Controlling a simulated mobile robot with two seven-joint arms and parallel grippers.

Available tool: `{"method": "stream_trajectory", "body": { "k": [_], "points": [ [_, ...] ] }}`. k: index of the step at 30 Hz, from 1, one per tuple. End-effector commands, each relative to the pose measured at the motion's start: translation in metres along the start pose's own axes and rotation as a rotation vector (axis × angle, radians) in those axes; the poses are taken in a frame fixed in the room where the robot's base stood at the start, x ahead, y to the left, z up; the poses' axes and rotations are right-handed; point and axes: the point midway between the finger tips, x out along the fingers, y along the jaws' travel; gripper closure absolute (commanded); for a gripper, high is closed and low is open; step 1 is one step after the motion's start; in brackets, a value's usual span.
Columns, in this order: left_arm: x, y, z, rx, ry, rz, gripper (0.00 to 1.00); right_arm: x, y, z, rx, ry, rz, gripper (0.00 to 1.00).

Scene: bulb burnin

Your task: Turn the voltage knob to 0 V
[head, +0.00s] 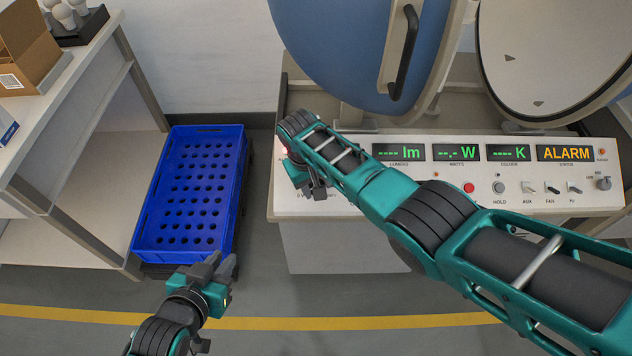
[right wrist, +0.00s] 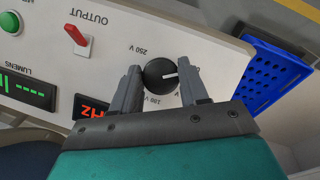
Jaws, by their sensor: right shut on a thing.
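The voltage knob (right wrist: 154,75) is round and black with a white pointer line, on the pale console panel. In the right wrist view its pointer aims right, toward one finger. Upside-down marks "250 V" and another partly hidden voltage mark show around it; a finger covers the label near the pointer. My right gripper (right wrist: 163,84) is shut on the knob, one finger on each side. In the head view my right gripper (head: 314,186) is at the console's left end and hides the knob. My left gripper (head: 222,262) is open and empty in front of the blue crate.
The red OUTPUT switch (right wrist: 77,35) and a green button (right wrist: 10,22) are beside the knob. The console (head: 400,205) carries displays, one reading ALARM (head: 565,153). A blue crate (head: 140,225) stands left of it. A shelf table (head: 85,75) is at far left.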

Motion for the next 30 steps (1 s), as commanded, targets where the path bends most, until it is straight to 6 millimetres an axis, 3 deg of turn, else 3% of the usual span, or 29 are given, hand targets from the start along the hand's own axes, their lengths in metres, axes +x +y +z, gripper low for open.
{"method": "stream_trajectory", "body": {
  "k": [1, 2, 9, 19, 24, 30],
  "points": [
    [0.000, 0.000, 0.000, 0.000, 0.000, 0.000, 0.81, 0.000, -0.002, 0.000, -0.003, 0.000, -0.003, 0.86],
    [0.000, 0.000, 0.000, 0.000, 0.000, 0.000, 0.81, 0.000, -0.002, 0.000, -0.003, 0.000, -0.003, 0.54],
    [0.000, 0.000, 0.000, 0.000, 0.000, 0.000, 0.81, 0.000, -0.001, 0.000, -0.001, 0.000, -0.002, 0.31],
    [-0.003, 0.000, -0.004, 0.000, 0.000, -0.001, 0.81, -0.007, 0.000, 0.000, 0.000, 0.001, -0.002, 0.31],
    [-0.011, -0.001, -0.016, 0.000, 0.000, -0.001, 0.81, -0.034, 0.000, 0.000, 0.001, 0.003, -0.003, 0.31],
    [-0.008, -0.001, -0.013, 0.001, 0.003, -0.001, 0.81, -0.059, -0.001, -0.001, 0.000, 0.005, -0.003, 0.31]
  ]
}}
